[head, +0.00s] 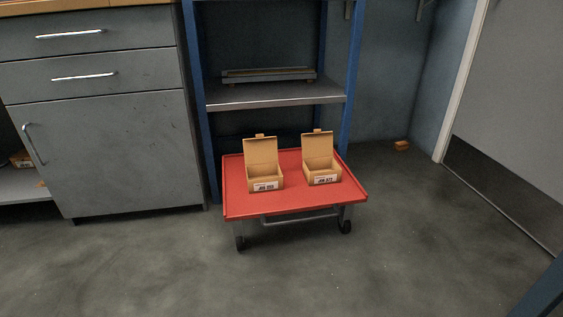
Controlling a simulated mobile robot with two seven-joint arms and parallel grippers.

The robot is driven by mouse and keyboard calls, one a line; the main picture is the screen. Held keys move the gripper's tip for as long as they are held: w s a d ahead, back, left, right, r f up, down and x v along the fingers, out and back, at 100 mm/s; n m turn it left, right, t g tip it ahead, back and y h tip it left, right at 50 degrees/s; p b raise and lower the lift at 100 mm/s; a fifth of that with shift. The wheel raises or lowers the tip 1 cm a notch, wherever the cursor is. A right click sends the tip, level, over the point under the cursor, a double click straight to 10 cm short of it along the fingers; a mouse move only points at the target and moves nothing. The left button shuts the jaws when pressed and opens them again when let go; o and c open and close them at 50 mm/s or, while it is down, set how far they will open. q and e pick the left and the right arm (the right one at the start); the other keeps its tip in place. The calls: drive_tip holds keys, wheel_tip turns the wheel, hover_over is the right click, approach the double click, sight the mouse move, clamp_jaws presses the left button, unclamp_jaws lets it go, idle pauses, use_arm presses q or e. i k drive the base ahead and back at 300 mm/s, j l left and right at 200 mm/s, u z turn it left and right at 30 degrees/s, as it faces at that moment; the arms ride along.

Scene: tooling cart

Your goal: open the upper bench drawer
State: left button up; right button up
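The upper bench drawer (98,34) is at the top left of the head view, in a grey cabinet under a wooden bench top (60,4). It is shut, and its front is flush with the drawer below. Its silver bar handle (70,34) runs across the front. The lower drawer (120,73) is also shut and has a similar handle (84,76). Neither of my grippers shows in this view.
A red-topped cart (300,202) with two open cardboard boxes (265,178) (322,171) stands right of the cabinet, before a blue-framed shelf (270,95). A cabinet door (105,155) is below the drawers. The grey floor (130,265) in front is clear.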

sight(22, 38)
drive_tip(key=u, duration=1.3)
